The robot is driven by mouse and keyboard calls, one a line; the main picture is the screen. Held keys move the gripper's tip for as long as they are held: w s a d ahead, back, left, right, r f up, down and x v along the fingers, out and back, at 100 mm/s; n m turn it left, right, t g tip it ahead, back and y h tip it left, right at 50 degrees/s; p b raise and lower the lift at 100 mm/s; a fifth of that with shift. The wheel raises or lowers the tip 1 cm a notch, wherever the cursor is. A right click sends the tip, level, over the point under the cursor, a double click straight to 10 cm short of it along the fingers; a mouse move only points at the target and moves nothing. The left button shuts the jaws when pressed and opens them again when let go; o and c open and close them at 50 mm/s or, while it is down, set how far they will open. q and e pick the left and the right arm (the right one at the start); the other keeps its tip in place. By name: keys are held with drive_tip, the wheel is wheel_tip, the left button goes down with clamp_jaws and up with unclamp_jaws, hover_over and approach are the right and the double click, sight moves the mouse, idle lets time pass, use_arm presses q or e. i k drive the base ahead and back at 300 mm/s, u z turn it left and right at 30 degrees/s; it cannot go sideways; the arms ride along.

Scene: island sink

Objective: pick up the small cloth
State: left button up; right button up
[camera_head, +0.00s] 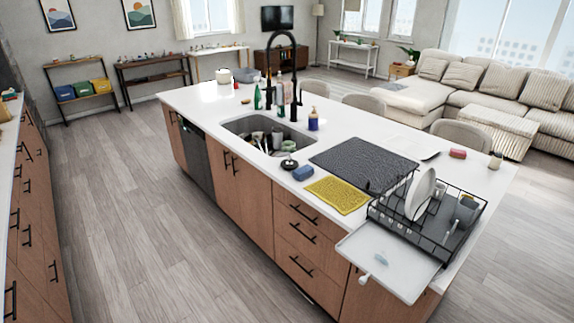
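A small yellow cloth (338,195) lies flat on the white countertop of the island, near its front edge. It has a textured surface. It lies in front of a larger dark grey mat (358,160) and to the left of the black dish rack (440,225). Nothing appears to lie on the cloth. Neither of my grippers shows in the view.
The sink (268,130) holds several dishes, and a black faucet (294,70) stands behind it. A blue sponge (303,172) lies left of the cloth. A white drain tray (390,260) juts out under the rack. The floor (150,220) left of the island is clear.

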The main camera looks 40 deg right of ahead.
sight(305, 171)
drive_tip(key=i, duration=1.55)
drive_tip(key=z, duration=1.5)
